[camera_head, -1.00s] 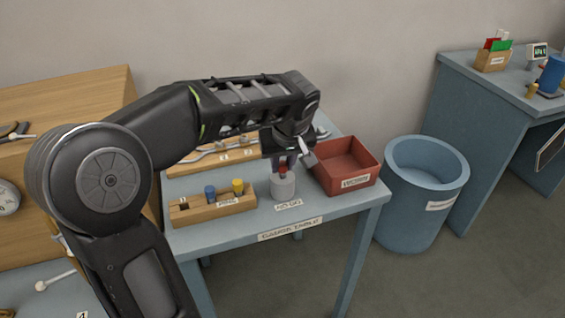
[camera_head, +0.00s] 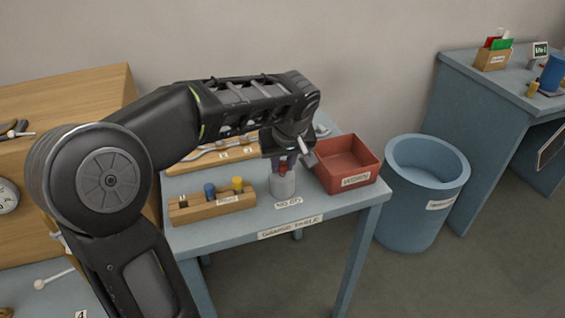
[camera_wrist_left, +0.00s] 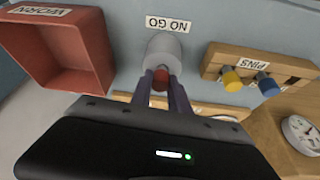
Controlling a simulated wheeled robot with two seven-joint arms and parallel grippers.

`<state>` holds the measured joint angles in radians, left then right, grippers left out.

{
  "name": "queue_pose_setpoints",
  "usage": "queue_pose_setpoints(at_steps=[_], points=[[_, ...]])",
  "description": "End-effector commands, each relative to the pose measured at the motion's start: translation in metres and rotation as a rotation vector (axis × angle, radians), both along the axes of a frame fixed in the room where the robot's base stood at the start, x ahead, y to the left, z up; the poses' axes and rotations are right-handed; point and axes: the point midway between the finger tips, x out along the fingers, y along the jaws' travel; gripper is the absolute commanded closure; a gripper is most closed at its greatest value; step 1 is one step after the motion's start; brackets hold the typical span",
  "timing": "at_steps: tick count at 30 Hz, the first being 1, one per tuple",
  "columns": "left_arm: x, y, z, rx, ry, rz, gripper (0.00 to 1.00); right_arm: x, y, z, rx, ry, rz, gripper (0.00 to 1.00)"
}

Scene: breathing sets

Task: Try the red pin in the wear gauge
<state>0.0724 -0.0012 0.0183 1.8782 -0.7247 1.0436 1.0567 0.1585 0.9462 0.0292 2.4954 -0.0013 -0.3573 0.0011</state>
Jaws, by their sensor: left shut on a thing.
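The red pin (camera_head: 282,166) stands upright at the top of the grey cylindrical wear gauge (camera_head: 282,185), which has a "NO GO" label in front of it. My left gripper (camera_head: 284,160) points down over the gauge and is shut on the red pin. In the left wrist view the red pin (camera_wrist_left: 160,80) sits between my fingers, right against the gauge (camera_wrist_left: 164,48). How deep the pin's lower end is in the gauge is hidden. My right gripper is not in view.
The wooden pin rack (camera_head: 212,205) holds a blue pin (camera_head: 210,191) and a yellow pin (camera_head: 237,185). A red bin (camera_head: 345,165), labelled "WORN" in the wrist view, stands right of the gauge. A blue barrel (camera_head: 424,190) stands beyond the table's right edge.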

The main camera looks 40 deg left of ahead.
Motion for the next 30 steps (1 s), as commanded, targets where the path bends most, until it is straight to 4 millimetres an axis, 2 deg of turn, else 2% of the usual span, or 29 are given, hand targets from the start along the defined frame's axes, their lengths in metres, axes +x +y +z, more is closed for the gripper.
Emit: queue_pose_setpoints(at_steps=[8,30], points=[[-0.001,0.0,0.002,-0.001,0.003,0.001,1.0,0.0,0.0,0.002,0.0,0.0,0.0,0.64],[0.0,0.0,0.043,-0.001,0.001,0.0,1.0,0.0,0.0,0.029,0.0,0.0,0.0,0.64]])
